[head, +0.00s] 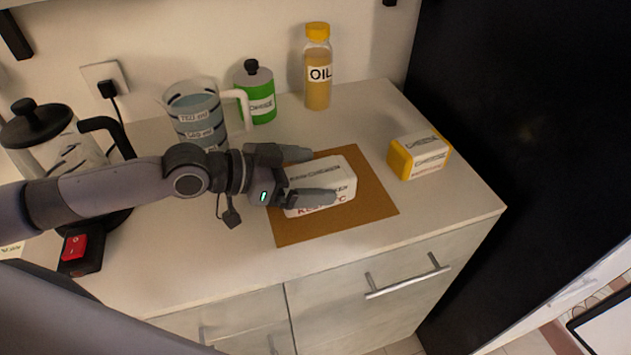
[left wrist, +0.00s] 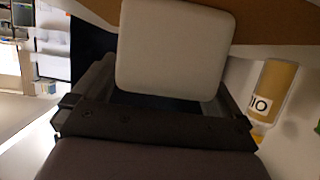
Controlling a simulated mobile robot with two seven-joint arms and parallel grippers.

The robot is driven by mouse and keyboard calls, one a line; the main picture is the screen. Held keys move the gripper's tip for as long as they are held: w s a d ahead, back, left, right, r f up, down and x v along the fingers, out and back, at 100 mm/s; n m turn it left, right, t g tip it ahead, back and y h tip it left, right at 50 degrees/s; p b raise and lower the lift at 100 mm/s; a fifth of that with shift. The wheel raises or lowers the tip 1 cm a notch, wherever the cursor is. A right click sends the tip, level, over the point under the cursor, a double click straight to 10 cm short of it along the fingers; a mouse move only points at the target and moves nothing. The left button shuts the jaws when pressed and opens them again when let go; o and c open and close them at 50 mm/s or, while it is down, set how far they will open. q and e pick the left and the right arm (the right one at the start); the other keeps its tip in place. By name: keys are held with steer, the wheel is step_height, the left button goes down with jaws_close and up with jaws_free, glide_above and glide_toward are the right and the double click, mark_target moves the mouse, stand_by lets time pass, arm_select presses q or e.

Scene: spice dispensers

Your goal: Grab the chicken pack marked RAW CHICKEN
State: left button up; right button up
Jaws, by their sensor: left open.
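The white chicken pack (head: 343,177) lies on a brown board (head: 375,193) on the counter. Its printed text is partly covered by my gripper and too blurred to read fully. My left gripper (head: 322,174) is open, with one finger over the pack's far side and the other along its near side. In the left wrist view the pack's pale, blank face (left wrist: 172,50) lies between the fingers of my left gripper (left wrist: 160,95). I cannot tell whether the fingers touch it. My right gripper is not in view.
A yellow-and-white box (head: 420,155) stands right of the board. An oil bottle (head: 318,68), a green canister (head: 257,92) and a measuring jug (head: 195,115) stand behind. A kettle-like pot (head: 60,140) is at left. The counter's front right is clear.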

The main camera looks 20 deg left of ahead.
arm_select(q)
steer(key=c, duration=1)
steer(key=shift+r, duration=0.1)
steer(key=c, duration=0.3)
steer(key=shift+c, duration=0.2)
